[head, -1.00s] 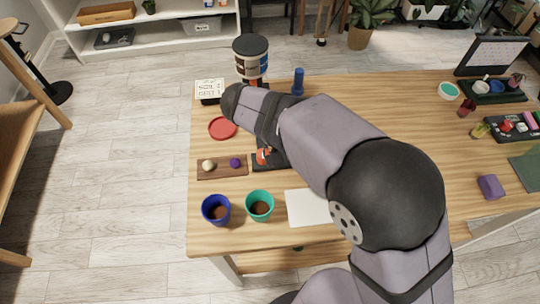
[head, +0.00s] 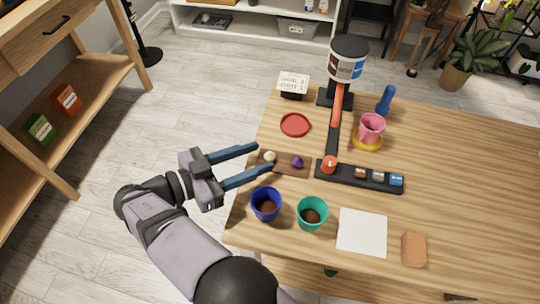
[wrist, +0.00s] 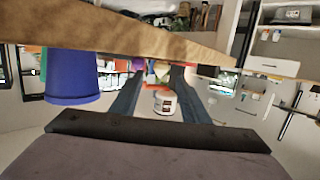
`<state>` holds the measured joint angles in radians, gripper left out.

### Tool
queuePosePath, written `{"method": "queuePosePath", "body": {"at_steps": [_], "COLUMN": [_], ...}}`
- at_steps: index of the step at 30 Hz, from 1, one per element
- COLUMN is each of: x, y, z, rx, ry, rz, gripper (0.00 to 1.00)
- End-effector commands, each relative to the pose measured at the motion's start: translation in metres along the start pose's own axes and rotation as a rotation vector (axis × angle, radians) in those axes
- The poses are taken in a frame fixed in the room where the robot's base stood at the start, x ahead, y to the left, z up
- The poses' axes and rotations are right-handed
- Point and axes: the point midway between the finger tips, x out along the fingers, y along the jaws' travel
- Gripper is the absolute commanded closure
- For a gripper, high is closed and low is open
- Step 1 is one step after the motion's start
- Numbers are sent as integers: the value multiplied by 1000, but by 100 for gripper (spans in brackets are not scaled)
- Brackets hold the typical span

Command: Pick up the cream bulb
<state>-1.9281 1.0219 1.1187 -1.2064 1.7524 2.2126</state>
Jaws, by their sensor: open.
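The cream bulb (head: 269,156) sits at the left end of a brown wooden tray (head: 284,173), with a purple bulb (head: 297,162) to its right. My gripper (head: 264,158) is open and reaches in from the left. In the head view its two blue fingertips lie either side of the cream bulb, or just short of it; the exact depth is unclear.
A blue pot (head: 266,204) and a teal pot (head: 312,213) stand in front of the tray; the blue pot also looms left in the wrist view (wrist: 72,78). A red saucer (head: 295,125) lies behind. A dark rack (head: 345,178) is to the right. The floor beside the table is clear.

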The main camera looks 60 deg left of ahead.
Motion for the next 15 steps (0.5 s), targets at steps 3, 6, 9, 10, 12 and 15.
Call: {"method": "queuePosePath", "body": {"at_steps": [3, 6, 9, 10, 12, 15], "x": [12, 23, 34, 36, 41, 45], "y": [1, 1, 0, 0, 1, 1], "z": [-2, -2, -1, -1, -1, -1], "rx": [-1, -2, -3, -2, -2, -2], "ry": [1, 0, 0, 0, 0, -1], "rz": [4, 3, 3, 3, 3, 3], "gripper": [58, 58, 58, 58, 58, 58]}}
